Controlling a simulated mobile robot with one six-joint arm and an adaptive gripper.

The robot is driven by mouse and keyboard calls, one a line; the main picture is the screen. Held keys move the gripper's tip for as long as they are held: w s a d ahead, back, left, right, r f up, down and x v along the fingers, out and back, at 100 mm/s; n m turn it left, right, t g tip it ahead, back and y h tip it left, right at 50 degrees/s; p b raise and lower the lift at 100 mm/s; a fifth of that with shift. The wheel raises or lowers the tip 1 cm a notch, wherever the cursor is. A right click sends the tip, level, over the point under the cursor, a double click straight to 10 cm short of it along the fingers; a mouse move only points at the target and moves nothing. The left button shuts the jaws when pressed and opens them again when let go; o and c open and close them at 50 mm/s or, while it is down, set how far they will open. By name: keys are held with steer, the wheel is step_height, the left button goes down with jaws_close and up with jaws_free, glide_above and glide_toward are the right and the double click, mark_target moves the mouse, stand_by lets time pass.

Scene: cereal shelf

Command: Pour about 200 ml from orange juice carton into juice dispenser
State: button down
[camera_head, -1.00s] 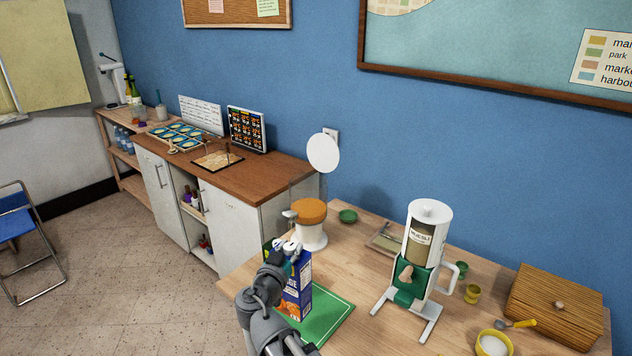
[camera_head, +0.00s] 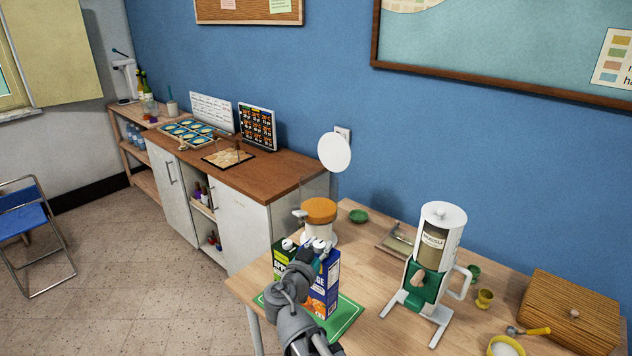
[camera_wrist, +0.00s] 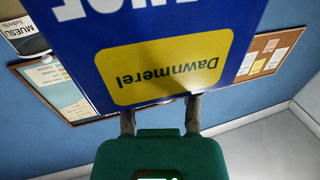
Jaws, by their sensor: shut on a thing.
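The orange juice carton (camera_head: 324,292) is blue with orange fruit printed low on its side. It is upright at the green mat (camera_head: 350,318); I cannot tell if it touches it. My gripper (camera_head: 318,262) is shut on it, with the arm hiding part of it. In the wrist view the carton's yellow label (camera_wrist: 165,75) fills the middle, between my fingers (camera_wrist: 160,116). The likely juice dispenser (camera_head: 320,230) stands behind, with a white base and an orange band. A white disc (camera_head: 334,152), perhaps its lid, is above it.
A green carton (camera_head: 281,262) stands close to the left of the held one. A muesli dispenser (camera_head: 427,270) stands to the right.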

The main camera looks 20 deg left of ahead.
steer(key=shift+r, duration=0.25)
